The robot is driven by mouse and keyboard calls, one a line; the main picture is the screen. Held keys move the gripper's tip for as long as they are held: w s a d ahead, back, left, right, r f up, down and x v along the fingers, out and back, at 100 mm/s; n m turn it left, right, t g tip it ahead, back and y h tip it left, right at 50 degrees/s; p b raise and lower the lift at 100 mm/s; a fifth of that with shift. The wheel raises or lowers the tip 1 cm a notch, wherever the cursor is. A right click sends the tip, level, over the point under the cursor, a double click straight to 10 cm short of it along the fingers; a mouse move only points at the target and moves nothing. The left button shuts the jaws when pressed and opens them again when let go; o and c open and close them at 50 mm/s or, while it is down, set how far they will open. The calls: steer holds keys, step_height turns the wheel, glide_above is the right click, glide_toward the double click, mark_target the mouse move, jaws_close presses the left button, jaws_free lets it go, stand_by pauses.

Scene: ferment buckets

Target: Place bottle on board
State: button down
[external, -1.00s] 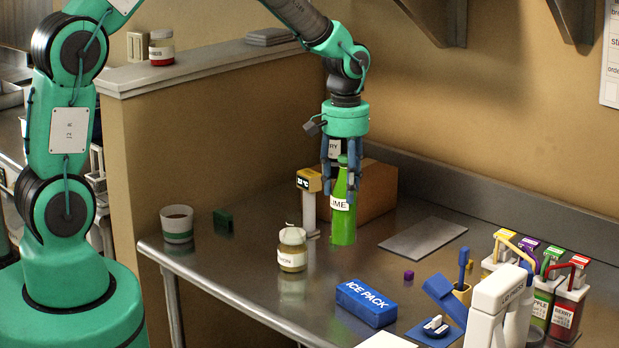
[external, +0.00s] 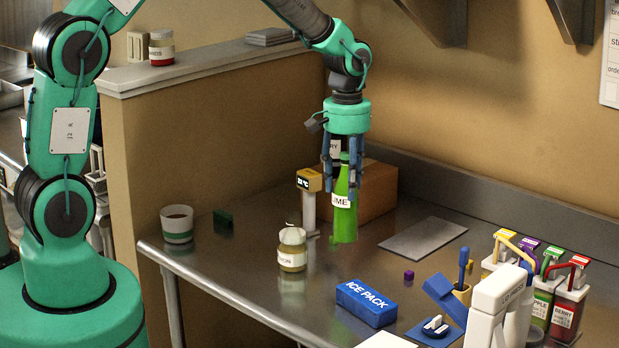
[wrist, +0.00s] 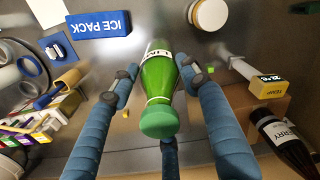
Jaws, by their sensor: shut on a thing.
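The green lime bottle (external: 344,222) is upright between the fingers of my gripper (external: 342,192), with its white label partly covered. In the wrist view the bottle (wrist: 157,78) has its green cap towards the camera, and the gripper (wrist: 155,85) is shut on it from both sides. Its base is at or just above the steel table; I cannot tell if they touch. A flat grey board (external: 423,239) lies bare on the table, right of the bottle. A white flat piece (external: 387,341) shows at the bottom edge.
A jar (external: 292,249) and a yellow-topped thermometer stand (external: 309,180) are left of the bottle. A brown box (external: 377,190) is behind it. A blue ice pack (external: 366,303), a small purple cube (external: 408,275) and pump dispensers (external: 567,300) are to the right.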

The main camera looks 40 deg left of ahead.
steer(key=w+f+m, duration=0.1)
steer(key=w+f, duration=0.3)
steer(key=w, duration=0.3)
steer(key=shift+w+b, duration=0.4)
stand_by(0.3)
steer(key=w+d+f, duration=0.1)
steer(key=w+d, duration=0.1)
steer(key=w, duration=1.3)
steer(key=shift+w+f, duration=0.15)
steer(key=shift+w, duration=0.25)
steer(key=shift+f, duration=1.8)
steer(key=c, duration=0.9)
jaws_free()
steer(key=shift+f, duration=0.15)
